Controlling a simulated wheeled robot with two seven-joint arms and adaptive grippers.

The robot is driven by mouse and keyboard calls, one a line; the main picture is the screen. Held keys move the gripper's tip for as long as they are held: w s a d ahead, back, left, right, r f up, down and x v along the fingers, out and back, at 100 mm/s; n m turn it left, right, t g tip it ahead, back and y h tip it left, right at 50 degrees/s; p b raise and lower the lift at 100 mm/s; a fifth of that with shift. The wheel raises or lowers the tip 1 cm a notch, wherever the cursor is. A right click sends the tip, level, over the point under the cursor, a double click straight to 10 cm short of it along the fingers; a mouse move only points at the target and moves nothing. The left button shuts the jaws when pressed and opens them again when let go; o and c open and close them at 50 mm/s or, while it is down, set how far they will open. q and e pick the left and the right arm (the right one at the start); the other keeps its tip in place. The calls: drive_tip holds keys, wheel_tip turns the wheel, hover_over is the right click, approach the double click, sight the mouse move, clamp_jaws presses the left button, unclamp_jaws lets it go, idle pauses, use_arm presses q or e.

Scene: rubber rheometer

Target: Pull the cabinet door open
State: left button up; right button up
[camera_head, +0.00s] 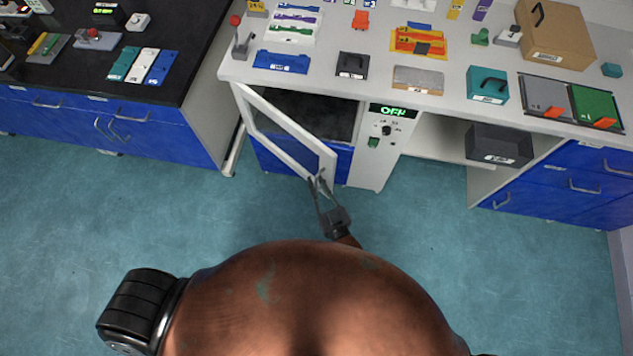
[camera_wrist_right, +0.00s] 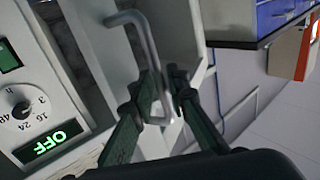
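The cabinet door (camera_head: 287,126) is a white frame with a window, under the white bench. It stands partly open, swung out toward me from its left side, and the dark cabinet interior (camera_head: 310,113) shows behind it. My right gripper (camera_head: 318,182) is at the door's free edge. In the right wrist view the grey bar handle (camera_wrist_right: 146,42) runs down between the fingertips of my right gripper (camera_wrist_right: 167,90), which look closed around its lower part. The handle is barely distinguishable in the head view. My left gripper is not in view.
A control panel (camera_head: 387,138) reading OFF, with a knob, is right of the cabinet opening. The white bench top (camera_head: 335,88) carries several tools and boxes. A black-topped bench (camera_head: 200,70) with blue drawers stands left. The teal floor (camera_head: 240,210) before the door is clear.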

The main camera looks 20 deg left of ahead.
drive_tip(key=v, duration=1.2)
